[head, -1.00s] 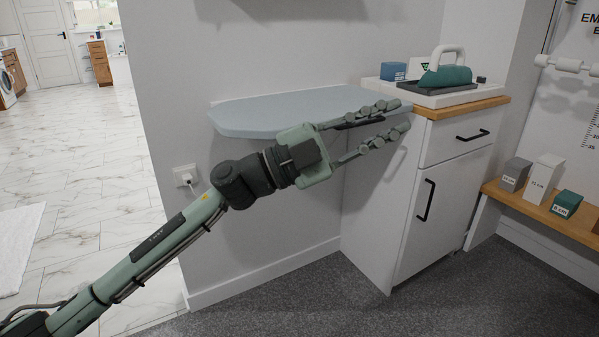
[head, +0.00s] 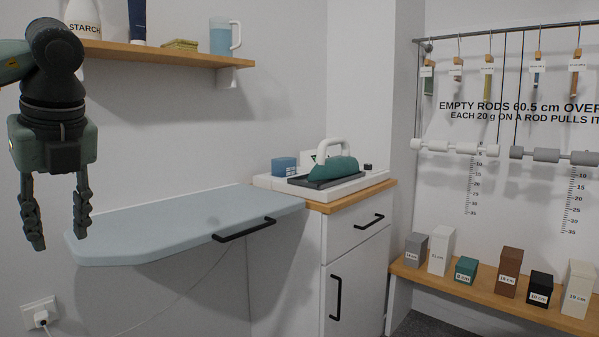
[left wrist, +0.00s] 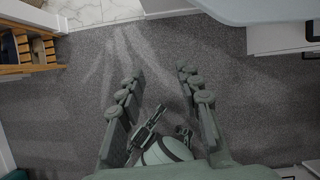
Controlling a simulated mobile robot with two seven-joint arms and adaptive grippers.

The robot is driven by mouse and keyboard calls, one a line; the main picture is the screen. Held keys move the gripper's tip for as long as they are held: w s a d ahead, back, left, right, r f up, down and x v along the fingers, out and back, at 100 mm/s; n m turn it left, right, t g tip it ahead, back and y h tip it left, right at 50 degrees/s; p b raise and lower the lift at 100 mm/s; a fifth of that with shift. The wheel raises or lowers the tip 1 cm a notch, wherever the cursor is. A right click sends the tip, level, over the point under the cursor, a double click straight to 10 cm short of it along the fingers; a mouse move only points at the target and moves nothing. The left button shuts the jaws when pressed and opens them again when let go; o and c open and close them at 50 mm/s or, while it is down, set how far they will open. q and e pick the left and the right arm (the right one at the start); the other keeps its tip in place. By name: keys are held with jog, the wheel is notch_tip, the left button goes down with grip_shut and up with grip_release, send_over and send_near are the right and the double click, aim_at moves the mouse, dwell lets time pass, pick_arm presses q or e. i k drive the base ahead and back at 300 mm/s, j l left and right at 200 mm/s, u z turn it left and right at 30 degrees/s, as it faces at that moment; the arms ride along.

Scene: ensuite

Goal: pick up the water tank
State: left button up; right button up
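The water tank (head: 284,165) appears to be the small blue block at the left end of the white iron station (head: 332,187). It sits beside the green iron (head: 336,170), on top of the white cabinet. My left gripper (head: 60,240) hangs at the far left of the head view, fingers down and spread apart with nothing between them. It is well to the left of the tank, near the left end of the ironing board. The left wrist view shows its open fingers (left wrist: 160,82) over the carpet; the tank is not in that view.
The pale blue ironing board (head: 180,225) lies between my left gripper and the cabinet (head: 352,260). A wooden shelf (head: 165,53) with a jug (head: 224,37) is above. A low bench (head: 480,296) with several blocks stands right. The air above the board is clear.

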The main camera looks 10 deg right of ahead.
aim_at(285, 167)
jog(key=i+l+z, duration=0.35)
jog(key=i, duration=0.8)
jog(key=i+j+z, duration=0.15)
jog(key=i+z, duration=0.15)
jog(key=i, duration=0.8)
